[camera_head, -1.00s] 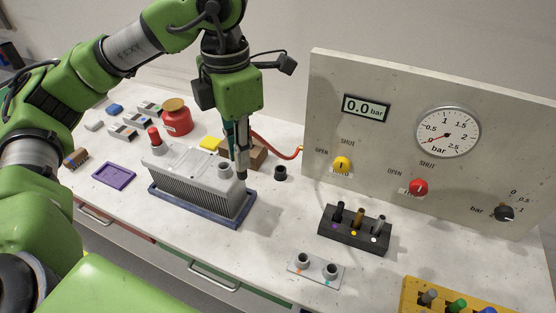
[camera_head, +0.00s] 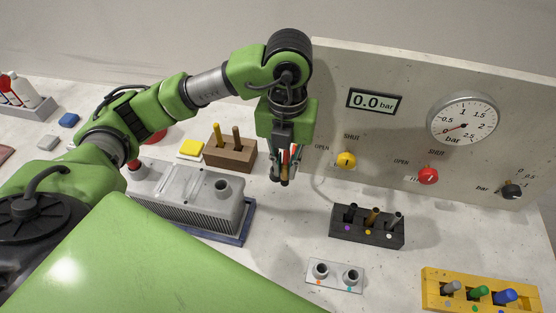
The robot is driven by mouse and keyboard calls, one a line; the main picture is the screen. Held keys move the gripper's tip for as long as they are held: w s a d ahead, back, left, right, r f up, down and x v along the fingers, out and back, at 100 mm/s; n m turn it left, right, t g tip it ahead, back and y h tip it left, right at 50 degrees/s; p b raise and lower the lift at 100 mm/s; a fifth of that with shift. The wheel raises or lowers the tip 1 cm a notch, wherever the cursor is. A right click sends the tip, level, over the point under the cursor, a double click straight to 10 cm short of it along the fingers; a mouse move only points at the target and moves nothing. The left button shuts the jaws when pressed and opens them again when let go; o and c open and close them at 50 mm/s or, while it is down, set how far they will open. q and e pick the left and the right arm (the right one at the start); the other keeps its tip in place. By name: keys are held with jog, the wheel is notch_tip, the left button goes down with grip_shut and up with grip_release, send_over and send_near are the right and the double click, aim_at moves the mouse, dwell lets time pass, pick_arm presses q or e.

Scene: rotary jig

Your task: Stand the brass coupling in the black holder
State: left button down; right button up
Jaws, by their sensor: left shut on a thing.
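My left gripper (camera_head: 284,178) points down in front of the grey panel, right of the finned metal unit. It is shut on a small, mostly hidden piece with a brownish end, which looks like the brass coupling (camera_head: 284,183). The small black round holder seen earlier on the table near this spot is now hidden behind the gripper, so I cannot tell whether the piece touches it. A black rack (camera_head: 345,236) stands to the right with a black, a brass-coloured and a grey piece upright in it. My right gripper is not in view.
The finned metal unit (camera_head: 185,209) sits in a blue tray (camera_head: 245,222). A wooden block (camera_head: 232,157) with two pegs stands behind it. The panel (camera_head: 400,125) with gauge and knobs closes the back. A light plate (camera_head: 336,276) and yellow rack (camera_head: 435,290) lie in front.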

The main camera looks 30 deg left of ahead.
pick_arm(q)
jog(key=w+a+f+p, duration=0.1)
jog(key=w+a+f, duration=0.1)
jog(key=f, duration=0.1)
jog(key=w+a+f+p, duration=0.2)
jog(key=w+f, duration=0.1)
jog(key=f, duration=0.1)
jog(key=w+a+f+p, duration=0.1)
jog(key=w+a+f, duration=0.1)
jog(key=w+f, duration=0.1)
jog(key=shift+w+a+f, duration=0.1)
jog(key=shift+a+f, duration=0.15)
jog(key=shift+f, duration=0.4)
jog(key=shift+f, duration=0.1)
jog(key=shift+f, duration=0.15)
jog(key=c, duration=2)
grip_release()
